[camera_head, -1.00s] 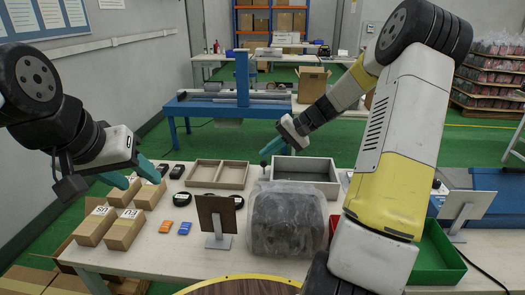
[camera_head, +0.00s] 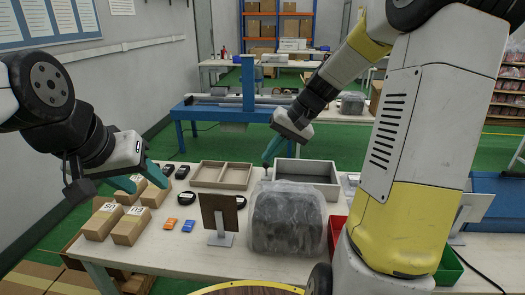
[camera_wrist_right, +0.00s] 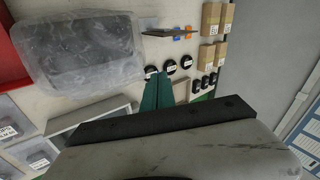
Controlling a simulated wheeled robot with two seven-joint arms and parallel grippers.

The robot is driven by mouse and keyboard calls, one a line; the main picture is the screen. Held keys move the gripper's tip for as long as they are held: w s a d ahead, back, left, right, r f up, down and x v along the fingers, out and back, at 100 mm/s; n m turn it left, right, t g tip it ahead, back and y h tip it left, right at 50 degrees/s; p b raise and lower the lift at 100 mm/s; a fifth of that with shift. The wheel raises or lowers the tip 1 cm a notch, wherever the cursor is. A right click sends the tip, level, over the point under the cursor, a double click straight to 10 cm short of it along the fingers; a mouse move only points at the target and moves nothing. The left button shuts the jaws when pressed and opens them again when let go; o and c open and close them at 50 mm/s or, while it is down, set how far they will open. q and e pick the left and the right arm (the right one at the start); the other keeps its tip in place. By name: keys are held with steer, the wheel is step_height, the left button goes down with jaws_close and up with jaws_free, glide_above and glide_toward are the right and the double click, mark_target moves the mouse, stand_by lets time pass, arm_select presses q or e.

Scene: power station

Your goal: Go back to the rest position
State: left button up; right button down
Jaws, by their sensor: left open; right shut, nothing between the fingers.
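My left gripper (camera_head: 136,180) is open and empty at the left, above the brown boxes on the table. Its teal fingers are spread apart. My right gripper (camera_head: 268,163) is shut and empty, pointing down near the back edge of the table, by the gap between the divided tray and the grey bin. In the right wrist view its teal fingers (camera_wrist_right: 164,88) lie together, close to the round black items. My right arm crosses the right half of the head view and hides part of the table.
The white table (camera_head: 165,252) holds brown boxes (camera_head: 131,226), a divided tray (camera_head: 222,176), a grey bin (camera_head: 322,172), a bagged dark bundle (camera_head: 288,220) and a small brown panel on a stand (camera_head: 220,212). A blue bench (camera_head: 200,110) stands behind. Green floor lies between them.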

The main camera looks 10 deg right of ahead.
steer(key=s+r+n+t+h, duration=0.1)
steer(key=s+r+t+h, duration=0.1)
steer(key=s, duration=0.8)
steer(key=s+r+n+t+h, duration=0.1)
steer(key=s+r, duration=0.4)
steer(key=s, duration=0.5)
steer(key=shift+d+r+t+h, duration=0.2)
steer(key=shift+r+t+h, duration=0.1)
steer(key=shift+t+h, duration=0.15)
